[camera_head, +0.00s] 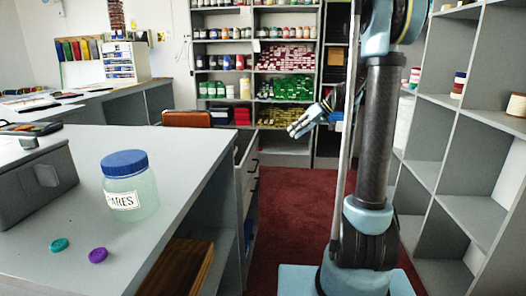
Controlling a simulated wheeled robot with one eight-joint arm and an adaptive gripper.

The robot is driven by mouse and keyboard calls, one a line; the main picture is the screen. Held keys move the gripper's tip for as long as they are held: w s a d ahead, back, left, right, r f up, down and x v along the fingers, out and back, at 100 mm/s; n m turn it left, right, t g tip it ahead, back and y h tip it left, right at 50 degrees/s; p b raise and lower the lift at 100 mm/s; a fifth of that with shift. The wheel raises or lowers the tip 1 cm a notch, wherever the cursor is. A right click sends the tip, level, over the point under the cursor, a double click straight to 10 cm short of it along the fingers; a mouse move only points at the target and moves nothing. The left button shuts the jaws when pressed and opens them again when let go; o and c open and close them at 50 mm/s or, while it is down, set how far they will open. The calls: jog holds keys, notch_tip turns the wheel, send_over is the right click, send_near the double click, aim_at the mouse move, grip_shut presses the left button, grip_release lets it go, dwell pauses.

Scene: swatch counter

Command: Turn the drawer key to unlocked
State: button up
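The drawer unit (250,185) is at the far right end of the grey counter, its fronts seen at a steep angle. The drawer key is too small or hidden to make out, so its position cannot be told. Nothing is visibly held.
The counter (190,170) bears a blue-lidded jar (135,195), a teal lid (59,245), a purple lid (97,255) and a grey box (35,180). Grey shelving (480,120) stands at the right. Red carpet (290,205) is clear between counter and my arm.

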jog(key=w+a+f+n+y, duration=0.1)
jog(key=w+f+n+y, duration=0.15)
jog(key=w, duration=0.75)
jog(key=w+f+n+y, duration=0.6)
jog(key=w+f+n, duration=0.1)
jog(key=w+f, duration=1.1)
jog(key=a, duration=1.6)
jog(key=shift+w+a+r+g, duration=0.15)
jog(key=shift+w+a+g, duration=0.05)
jog(key=shift+a+g, duration=0.15)
jog(key=shift+m, duration=0.25)
grip_shut()
